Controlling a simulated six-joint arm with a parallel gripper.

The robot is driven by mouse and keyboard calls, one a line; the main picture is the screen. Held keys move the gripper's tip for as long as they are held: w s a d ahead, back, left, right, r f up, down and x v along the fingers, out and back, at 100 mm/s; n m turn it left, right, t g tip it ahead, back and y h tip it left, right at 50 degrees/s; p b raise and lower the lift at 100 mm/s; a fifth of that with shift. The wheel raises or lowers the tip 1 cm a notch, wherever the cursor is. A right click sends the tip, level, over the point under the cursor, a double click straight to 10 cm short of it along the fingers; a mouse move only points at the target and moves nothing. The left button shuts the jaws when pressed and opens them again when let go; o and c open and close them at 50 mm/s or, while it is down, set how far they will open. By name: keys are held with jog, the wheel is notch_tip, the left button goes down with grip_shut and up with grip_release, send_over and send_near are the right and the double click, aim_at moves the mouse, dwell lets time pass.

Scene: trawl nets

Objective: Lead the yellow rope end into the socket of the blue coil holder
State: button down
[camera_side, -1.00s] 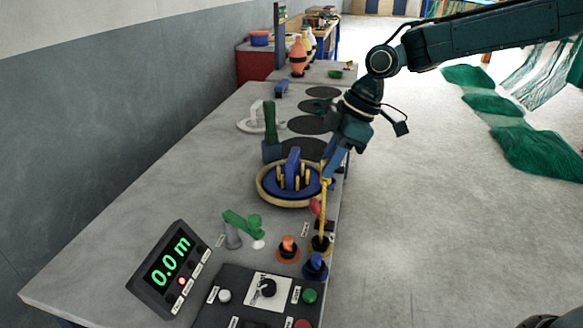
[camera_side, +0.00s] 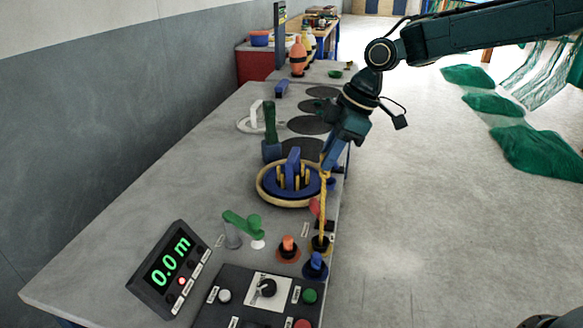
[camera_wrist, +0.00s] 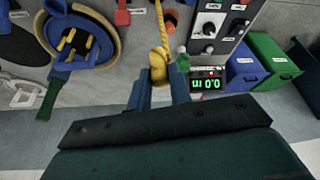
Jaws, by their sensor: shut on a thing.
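In the wrist view my gripper (camera_wrist: 160,88) is shut on the yellow rope end (camera_wrist: 158,70). The blue coil holder (camera_side: 291,180) is a round blue dish with a tan rim, a blue bar and several yellow pegs. It stands on the bench just left of my gripper and also shows in the wrist view (camera_wrist: 78,45). I cannot make out its socket.
Orange (camera_side: 288,247) and blue (camera_side: 315,265) knobs stand near the rope's foot. A green-handled lever (camera_side: 242,224) is left of them. A display (camera_side: 168,262) reads 0.0 m beside a control panel (camera_side: 262,295). Dark round discs (camera_side: 310,125) lie behind the holder.

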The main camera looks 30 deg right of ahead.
jog(key=w+d+f+m+t+h, duration=0.1)
jog(key=w+d+f+m, duration=0.3)
jog(key=w+d, duration=1)
notch_tip(320, 180, down, 3)
jog(key=shift+w+f, duration=0.15)
jog(key=shift+w, duration=0.2)
jog(key=shift+f, duration=0.2)
jog(key=shift+f, duration=3.95)
jog(key=shift+f, duration=0.75)
jog(key=c, duration=1.2)
grip_release()
